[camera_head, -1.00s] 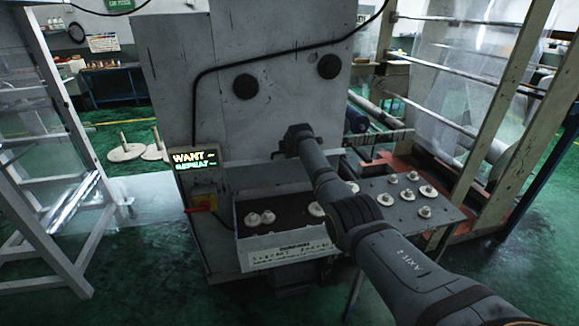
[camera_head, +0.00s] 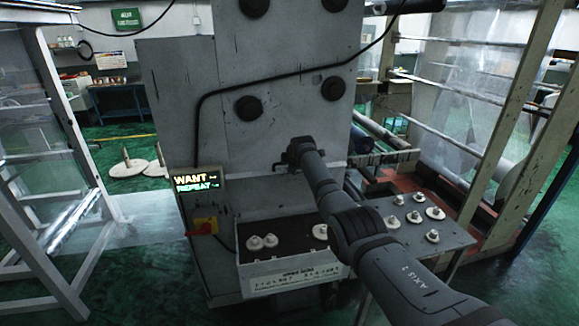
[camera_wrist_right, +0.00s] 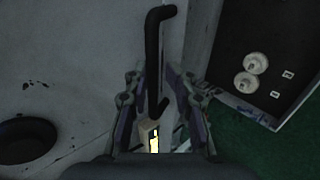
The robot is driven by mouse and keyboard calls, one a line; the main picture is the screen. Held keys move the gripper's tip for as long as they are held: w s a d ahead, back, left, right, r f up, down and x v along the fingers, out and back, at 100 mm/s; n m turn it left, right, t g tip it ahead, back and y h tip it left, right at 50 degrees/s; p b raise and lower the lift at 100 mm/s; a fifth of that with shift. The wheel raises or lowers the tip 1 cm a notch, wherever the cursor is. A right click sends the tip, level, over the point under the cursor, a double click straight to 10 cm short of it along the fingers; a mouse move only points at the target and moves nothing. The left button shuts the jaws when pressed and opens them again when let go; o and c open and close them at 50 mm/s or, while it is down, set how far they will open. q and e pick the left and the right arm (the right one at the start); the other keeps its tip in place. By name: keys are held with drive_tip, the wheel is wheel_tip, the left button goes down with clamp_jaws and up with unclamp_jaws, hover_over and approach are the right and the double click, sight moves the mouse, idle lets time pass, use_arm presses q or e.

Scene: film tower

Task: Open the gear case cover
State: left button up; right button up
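The gear case cover (camera_head: 285,135) is a large scuffed grey panel with round black knobs (camera_head: 248,108), upright at the front of a grey machine. My right gripper (camera_head: 298,152) is at the cover's lower part. In the right wrist view, a black bar handle (camera_wrist_right: 153,50) with a bent end runs between the spread fingers of the gripper (camera_wrist_right: 155,100). The fingers look apart from the bar on both sides. Its fixing to the cover is partly hidden by the gripper. My left gripper is in neither view.
A tray (camera_head: 290,275) with white knobbed parts juts out below the cover; a side table (camera_head: 455,240) holds several more. A lit display (camera_head: 195,181) and a red switch (camera_head: 205,226) are at left. A black cable (camera_head: 197,125) crosses the panel.

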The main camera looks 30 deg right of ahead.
drive_tip(key=shift+o, duration=0.2)
drive_tip(key=shift+s+f, duration=0.1)
drive_tip(key=v, duration=1.2)
